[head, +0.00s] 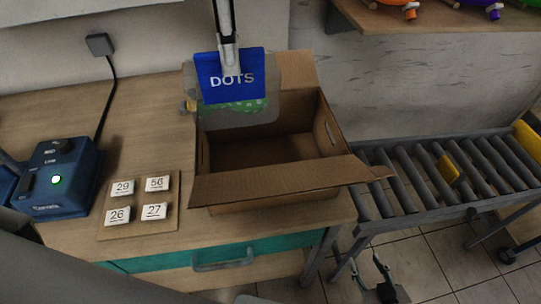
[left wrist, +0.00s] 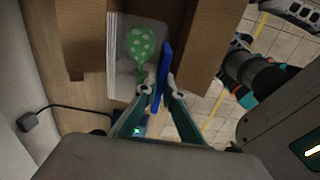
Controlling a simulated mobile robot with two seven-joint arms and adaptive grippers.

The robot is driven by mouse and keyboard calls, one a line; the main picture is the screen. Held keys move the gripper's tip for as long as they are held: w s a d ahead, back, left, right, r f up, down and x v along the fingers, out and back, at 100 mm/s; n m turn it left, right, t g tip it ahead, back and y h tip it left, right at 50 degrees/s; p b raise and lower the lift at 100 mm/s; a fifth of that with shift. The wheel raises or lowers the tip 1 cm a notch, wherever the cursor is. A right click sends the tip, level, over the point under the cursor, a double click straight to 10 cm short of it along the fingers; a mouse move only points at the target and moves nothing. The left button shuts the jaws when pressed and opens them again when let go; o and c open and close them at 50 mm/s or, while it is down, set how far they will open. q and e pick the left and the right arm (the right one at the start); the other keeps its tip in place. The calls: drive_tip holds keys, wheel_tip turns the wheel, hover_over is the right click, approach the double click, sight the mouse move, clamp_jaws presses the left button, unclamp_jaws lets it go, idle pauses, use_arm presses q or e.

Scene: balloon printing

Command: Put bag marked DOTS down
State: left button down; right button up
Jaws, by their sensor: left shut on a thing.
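The bag marked DOTS is clear, with a blue header card (head: 222,92) reading DOTS in white. A green balloon with pale dots (left wrist: 141,44) is inside it. My left gripper (head: 231,68) is shut on the blue card and holds the bag upright. In the head view the bag overlaps the back left part of an open cardboard box (head: 262,196); its exact height over the box is hard to tell. In the left wrist view the fingers (left wrist: 160,92) pinch the blue card edge-on. My right gripper (head: 372,272) is low at the bottom right, apparently open and empty.
The box stands on a wooden table (head: 60,112) with flaps spread out. A blue device (head: 58,178) with a green light and a board (head: 165,218) of numbered tiles lie to its left. A roller conveyor (head: 420,178) is right. Balloons sit on a shelf (head: 440,18).

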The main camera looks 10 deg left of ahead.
sight(233, 86)
use_arm(q)
wheel_tip(233, 86, down, 20)
idle(0.6)
drive_tip(key=shift+f+b, duration=0.15)
drive_tip(key=shift+b, duration=0.15)
drive_tip(key=c, duration=2.4)
unclamp_jaws()
drive_tip(key=shift+c, duration=0.2)
drive_tip(key=shift+o, duration=1.3)
wheel_tip(233, 86, up, 12)
drive_tip(key=shift+r, duration=0.15)
